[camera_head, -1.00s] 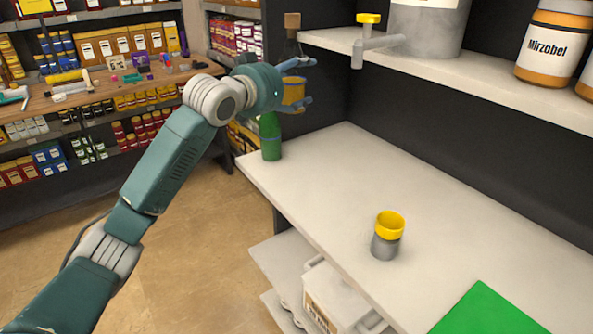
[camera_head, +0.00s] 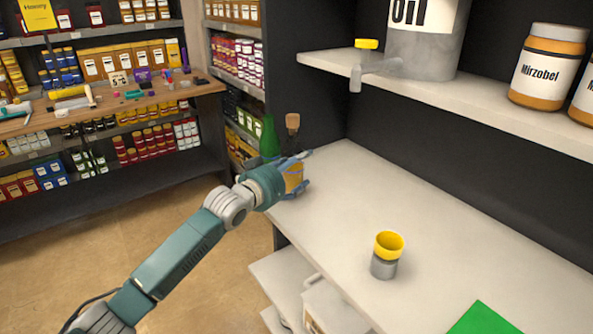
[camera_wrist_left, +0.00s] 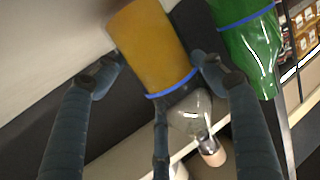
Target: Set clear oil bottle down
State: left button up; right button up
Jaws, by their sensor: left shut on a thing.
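The clear oil bottle has an orange-yellow label (camera_head: 294,178) and a brown cork (camera_head: 292,121); it stands upright in my left gripper (camera_head: 303,172) at the far left end of the white counter (camera_head: 400,193). I cannot tell whether its base touches the counter. In the left wrist view, the fingers (camera_wrist_left: 160,74) close around the bottle's orange label (camera_wrist_left: 152,45), and its clear neck and cork (camera_wrist_left: 211,154) point down in the picture. My right gripper is not in view.
A green bottle (camera_head: 268,138) stands just behind my left gripper, and beside the held bottle in the left wrist view (camera_wrist_left: 250,48).

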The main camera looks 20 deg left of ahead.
pick_arm(q)
jog(key=shift+f, duration=0.55)
jog(key=o, duration=1.4)
jog(key=shift+o, duration=0.2)
jog(key=b+v, duration=0.1)
jog(key=v, duration=1.1)
jog(key=shift+b, duration=0.3)
jog(key=shift+f, duration=0.1)
